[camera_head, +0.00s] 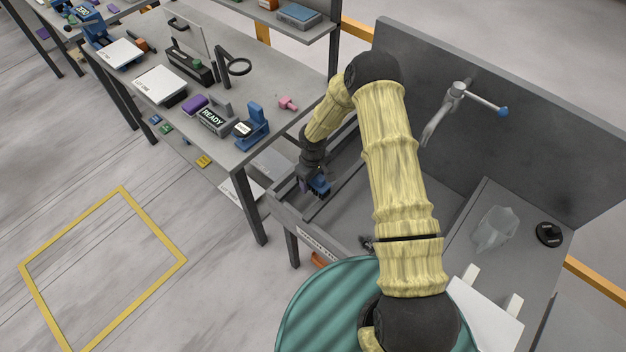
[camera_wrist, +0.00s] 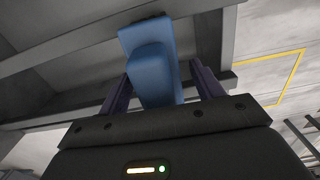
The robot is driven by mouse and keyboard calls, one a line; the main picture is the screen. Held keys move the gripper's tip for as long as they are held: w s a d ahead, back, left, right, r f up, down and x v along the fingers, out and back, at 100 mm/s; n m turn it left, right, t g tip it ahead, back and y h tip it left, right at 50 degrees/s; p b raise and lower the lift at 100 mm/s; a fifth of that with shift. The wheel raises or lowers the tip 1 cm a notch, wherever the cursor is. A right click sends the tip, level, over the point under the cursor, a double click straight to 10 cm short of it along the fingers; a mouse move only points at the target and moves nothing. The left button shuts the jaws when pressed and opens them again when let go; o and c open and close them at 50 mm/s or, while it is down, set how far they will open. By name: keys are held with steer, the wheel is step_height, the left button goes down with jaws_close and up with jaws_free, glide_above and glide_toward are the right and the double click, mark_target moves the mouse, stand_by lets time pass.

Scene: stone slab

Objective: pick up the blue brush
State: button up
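The blue brush (camera_head: 320,187) is in the left end of the grey sink basin (camera_head: 345,205), under my gripper (camera_head: 312,180). In the wrist view the brush (camera_wrist: 152,72) has a flat blue plate with a thicker block on it. My gripper (camera_wrist: 160,78) has one dark finger on each side of the brush. The fingers are spread, with a narrow gap visible on the right side; contact on the left side cannot be made out. The lower end of the brush is hidden behind the gripper body.
The basin walls stand close around my gripper. A workbench (camera_head: 185,105) with a blue stand (camera_head: 252,128), a READY sign (camera_head: 213,119) and a pink item (camera_head: 288,103) is to the left. A faucet (camera_head: 455,100), a clear jug (camera_head: 494,230) and a black object (camera_head: 549,234) are at the right.

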steer(key=c, duration=1)
steer(key=shift+r, duration=0.15)
step_height(320, 180, up, 10)
steer(key=b, duration=0.3)
